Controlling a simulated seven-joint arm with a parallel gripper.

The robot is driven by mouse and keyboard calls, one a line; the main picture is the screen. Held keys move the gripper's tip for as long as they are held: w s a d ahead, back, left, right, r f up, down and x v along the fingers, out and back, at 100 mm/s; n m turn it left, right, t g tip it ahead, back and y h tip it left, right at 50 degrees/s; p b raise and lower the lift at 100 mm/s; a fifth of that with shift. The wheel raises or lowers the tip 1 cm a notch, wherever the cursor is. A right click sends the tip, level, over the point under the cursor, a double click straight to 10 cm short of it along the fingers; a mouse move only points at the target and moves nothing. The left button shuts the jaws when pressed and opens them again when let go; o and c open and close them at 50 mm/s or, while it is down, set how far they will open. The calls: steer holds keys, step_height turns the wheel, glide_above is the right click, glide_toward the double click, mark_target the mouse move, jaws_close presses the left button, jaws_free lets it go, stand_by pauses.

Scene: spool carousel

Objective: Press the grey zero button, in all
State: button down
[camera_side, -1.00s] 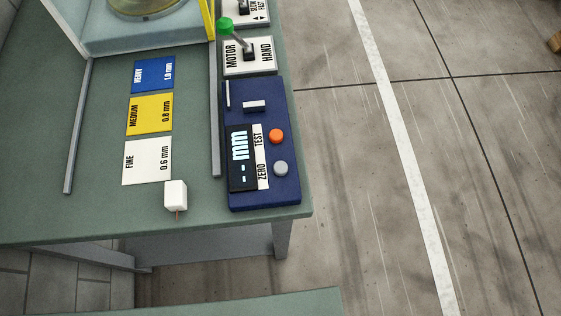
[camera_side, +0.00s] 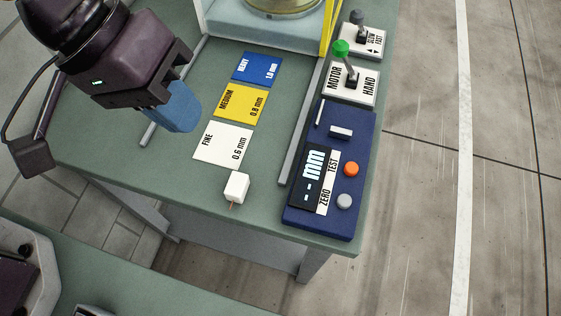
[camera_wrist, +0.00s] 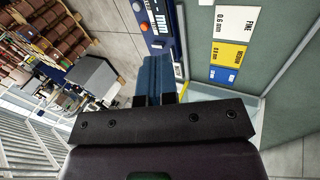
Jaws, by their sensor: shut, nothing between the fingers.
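The grey zero button (camera_side: 344,201) is a small round knob on the dark blue gauge box (camera_side: 325,228), at its front right below the orange TEST button (camera_side: 351,169). The box's display reads "-- mm". In the wrist view the grey button is cut off or hard to make out; the orange button (camera_wrist: 145,27) shows at the top. My gripper (camera_side: 185,122) has blue fingers and is shut and empty. It is in the air at the left of the side view, left of the yellow card and well apart from the box. Its fingers also show in the wrist view (camera_wrist: 157,75).
White (camera_side: 222,143), yellow (camera_side: 240,102) and blue (camera_side: 257,69) cards lie on the green table. A white cube (camera_side: 236,186) stands near the front edge. A grey rail (camera_side: 300,150) runs beside the box. Green-knobbed and dark levers stand behind the box.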

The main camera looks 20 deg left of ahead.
steer(key=s+d+f+n+t+h, duration=0.1)
steer(key=d+f+n, duration=0.35)
steer(key=d, duration=0.45)
steer(key=d+f+n+h, duration=0.1)
steer(key=d+f+n, duration=0.2)
steer(key=d+f, duration=0.4)
step_height(320, 180, up, 2)
steer(key=n+t, duration=0.4)
steer(key=n, duration=0.5)
glide_above(345, 203)
steer(key=shift+f, duration=4.4)
steer(key=shift+f, duration=0.4)
